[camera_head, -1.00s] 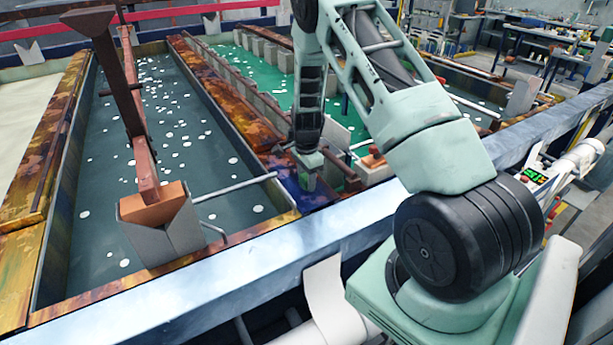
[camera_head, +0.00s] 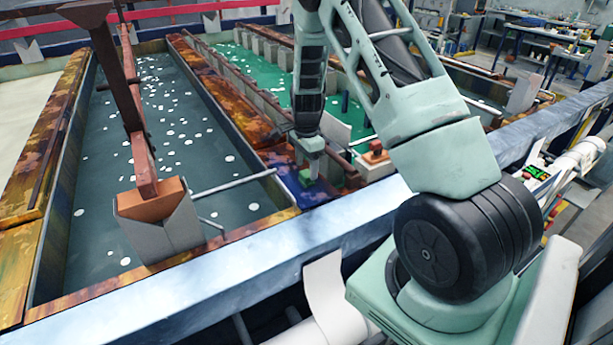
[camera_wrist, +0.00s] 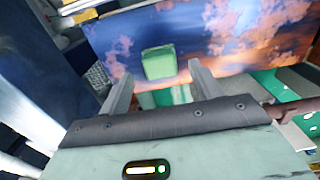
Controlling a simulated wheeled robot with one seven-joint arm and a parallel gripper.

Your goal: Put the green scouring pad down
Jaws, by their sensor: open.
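The green scouring pad (camera_wrist: 159,62) lies on the blue and rust-coloured ledge (camera_wrist: 245,45) in the wrist view. It is just beyond my fingertips, apart from both fingers. My gripper (camera_wrist: 158,54) is open, with one finger on either side of the view and nothing held between them. In the head view the pad (camera_head: 304,175) is a small green block on the ledge (camera_head: 325,193) between the tanks, beside and below my gripper (camera_head: 315,174). My gripper partly covers the ledge there. Another green patch shows between the finger bases in the wrist view; I cannot tell what it is.
A tank of dark liquid (camera_head: 180,130) with floating white bits lies to the left, a green-liquid tank (camera_head: 262,72) behind. A rusty bar (camera_head: 143,165) rests in a grey bracket (camera_head: 165,228). A pale metal rail (camera_head: 230,265) runs along the near side.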

